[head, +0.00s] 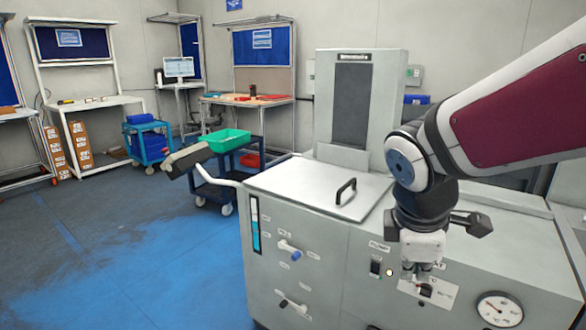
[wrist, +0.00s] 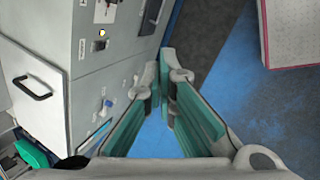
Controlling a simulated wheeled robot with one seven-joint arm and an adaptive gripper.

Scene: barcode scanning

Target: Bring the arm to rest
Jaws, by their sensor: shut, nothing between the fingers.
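My arm (head: 512,100) comes in from the right of the head view and bends down at the wrist. My gripper (head: 417,275) hangs pointing down in front of the grey machine's front panel. In the wrist view the fingers of my gripper (wrist: 163,82) are closed together with nothing between them. Blue floor shows below the fingers. Whether the gripper touches the panel cannot be told from the head view; in the wrist view it looks apart from it.
The grey machine (head: 300,188) with its lid handle (head: 346,191), knobs and gauge (head: 499,309) stands close by my arm. Workbenches (head: 95,104) line the back wall. Blue floor (head: 120,240) at left is open.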

